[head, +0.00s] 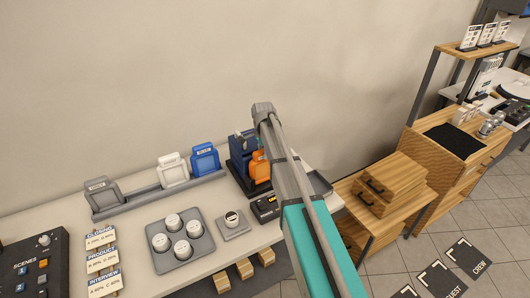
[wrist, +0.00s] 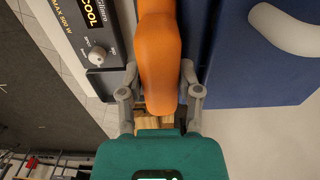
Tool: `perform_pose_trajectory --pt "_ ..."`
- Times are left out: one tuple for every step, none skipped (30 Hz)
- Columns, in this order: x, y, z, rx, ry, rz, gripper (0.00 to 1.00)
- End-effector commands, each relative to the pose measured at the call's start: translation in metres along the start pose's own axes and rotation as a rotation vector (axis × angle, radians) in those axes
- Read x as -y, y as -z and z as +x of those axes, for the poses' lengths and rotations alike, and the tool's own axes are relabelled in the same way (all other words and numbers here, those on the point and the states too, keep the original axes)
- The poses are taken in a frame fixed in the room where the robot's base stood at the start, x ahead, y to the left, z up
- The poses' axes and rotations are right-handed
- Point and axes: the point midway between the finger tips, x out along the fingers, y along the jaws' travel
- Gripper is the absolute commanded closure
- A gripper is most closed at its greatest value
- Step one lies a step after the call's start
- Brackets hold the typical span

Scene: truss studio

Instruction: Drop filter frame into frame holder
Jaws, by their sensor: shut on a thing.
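An orange piece (wrist: 158,45), which looks like the filter frame or its grip, sits between the two fingers of my gripper (wrist: 160,78) in the wrist view. The gripper is shut on it. In the head view the orange piece (head: 260,168) shows beside a dark blue upright body (head: 241,148) on a dark base; my arm hides part of it and the gripper. A grey rail (head: 158,198) at the left holds grey (head: 102,194), white (head: 172,171) and blue (head: 205,160) frames upright. I cannot tell which part is the frame holder.
A dark control box (head: 265,207) with a knob stands close by. A tray (head: 180,240) of several round pots, a small plate with a cup (head: 232,220) and a scenes console (head: 32,262) fill the counter. Wooden drawers (head: 388,185) stand at the right.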

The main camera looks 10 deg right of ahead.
Motion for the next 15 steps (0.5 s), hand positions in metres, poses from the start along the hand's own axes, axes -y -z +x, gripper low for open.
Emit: perform_pose_trajectory --pt "0.0 0.0 0.0 0.0 0.0 0.0 1.0" --pt "0.0 0.0001 0.0 0.0 0.0 0.0 1.0" --pt "0.0 0.0001 -0.0001 0.0 0.0 0.0 1.0" --pt "0.0 0.0001 -0.0001 0.0 0.0 0.0 1.0" --pt "0.0 0.0001 -0.0001 0.0 0.0 0.0 1.0" --pt "0.0 0.0001 -0.0001 0.0 0.0 0.0 1.0" --pt "-0.0001 0.0001 -0.0001 0.0 0.0 0.0 1.0" --pt "-0.0001 0.0001 -0.0001 0.0 0.0 0.0 0.51" --pt "-0.0001 0.0001 -0.0001 0.0 0.0 0.0 0.44" --pt "-0.0001 0.0001 -0.0001 0.0 0.0 0.0 0.38" --pt "-0.0001 0.0001 -0.0001 0.0 0.0 0.0 0.33" --pt "-0.0001 0.0002 -0.0001 0.0 0.0 0.0 0.25" --pt "-0.0001 0.0002 -0.0001 0.0 0.0 0.0 0.2" --pt "-0.0001 0.0002 -0.0001 0.0 0.0 0.0 0.15" --pt "-0.0001 0.0002 -0.0001 0.0 0.0 0.0 0.15"
